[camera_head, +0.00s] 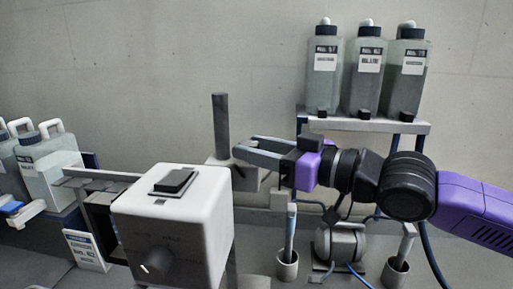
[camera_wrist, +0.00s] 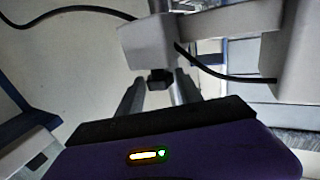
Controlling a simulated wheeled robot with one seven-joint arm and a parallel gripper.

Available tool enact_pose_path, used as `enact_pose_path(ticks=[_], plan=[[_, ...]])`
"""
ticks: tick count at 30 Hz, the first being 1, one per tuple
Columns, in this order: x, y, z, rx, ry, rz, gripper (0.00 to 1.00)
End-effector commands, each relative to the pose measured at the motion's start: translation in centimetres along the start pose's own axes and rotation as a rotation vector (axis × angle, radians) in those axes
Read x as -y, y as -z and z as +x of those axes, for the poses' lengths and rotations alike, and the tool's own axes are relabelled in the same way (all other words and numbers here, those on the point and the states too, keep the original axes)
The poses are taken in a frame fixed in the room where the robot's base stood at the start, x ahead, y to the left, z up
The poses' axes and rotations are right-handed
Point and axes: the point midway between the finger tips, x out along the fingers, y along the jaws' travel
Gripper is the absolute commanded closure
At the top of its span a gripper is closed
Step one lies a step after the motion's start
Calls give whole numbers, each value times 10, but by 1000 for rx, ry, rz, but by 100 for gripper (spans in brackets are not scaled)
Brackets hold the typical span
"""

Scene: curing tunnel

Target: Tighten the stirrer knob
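A dark, faceted knob (camera_wrist: 160,79) sits on the face of a light grey clamp block (camera_wrist: 147,42) in the wrist view; I take it for the stirrer knob. In the head view the clamp block (camera_head: 219,174) is at the foot of a dark upright rod (camera_head: 221,122), partly behind the white box and my gripper. My gripper (camera_head: 239,150) reaches left to this block. In the wrist view my gripper (camera_wrist: 158,90) is open, one finger on each side of the knob, with gaps visible. Whether the fingertips reach past it is unclear.
A white box (camera_head: 176,222) with a dial (camera_head: 156,262) stands in front, left of my gripper. Several bottles (camera_head: 367,72) stand on a raised shelf (camera_head: 365,125) behind my arm. A black cable (camera_wrist: 215,73) crosses near the clamp. Holders with rods (camera_head: 288,264) stand below.

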Motion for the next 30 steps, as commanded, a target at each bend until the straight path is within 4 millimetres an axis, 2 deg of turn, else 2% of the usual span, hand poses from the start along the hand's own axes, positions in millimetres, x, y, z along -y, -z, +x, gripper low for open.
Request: enact_pose_path(ticks=[1, 6, 11, 21, 30], plan=[[0, 0, 0, 0, 0, 0, 69], [0, 0, 0, 0, 0, 0, 100], [2, 0, 1, -3, 1, 0, 100], [19, 6, 10, -18, -27, -13, 100], [15, 4, 6, -13, -119, -7, 100]])
